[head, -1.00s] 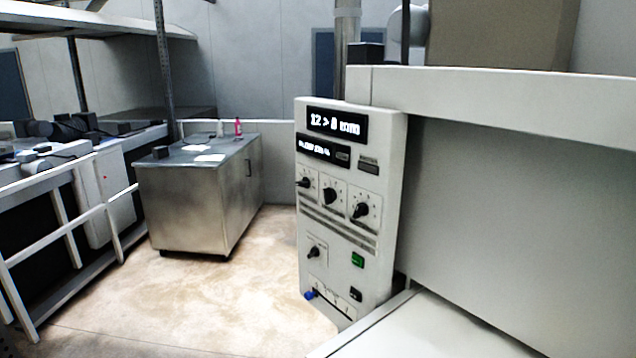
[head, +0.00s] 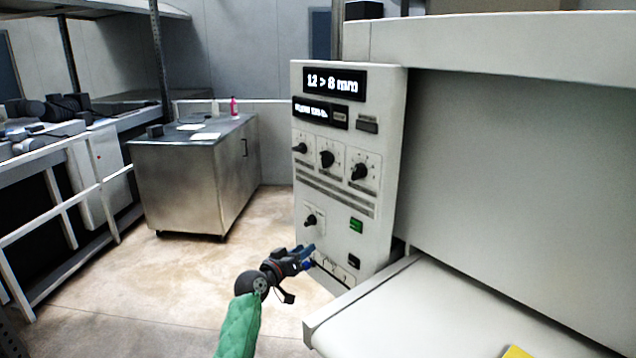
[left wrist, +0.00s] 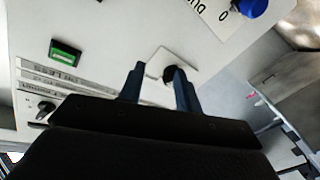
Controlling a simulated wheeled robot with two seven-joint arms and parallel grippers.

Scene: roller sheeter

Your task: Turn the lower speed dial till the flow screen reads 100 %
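The control panel (head: 343,290) is upright at the near end of the machine. The lower speed dial (head: 310,220) is a black knob on a small plate below the row of upper dials. The flow screen (head: 320,113) is the lower black display; its small text is too blurred to read surely. My left gripper (head: 311,251), with blue fingers, is just below the dial, in front of the panel. In the left wrist view its fingers (left wrist: 158,70) are open and empty, with the dial (left wrist: 171,75) seen between them, nearer the right finger. Contact cannot be told.
The upper screen (head: 334,84) reads 12 > 8 mm. A green button (head: 355,226), a black switch (head: 354,261) and a blue knob (head: 308,265) are near the dial. The white machine bed (head: 430,315) extends right. Floor is free to the left, before a steel cabinet (head: 185,180).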

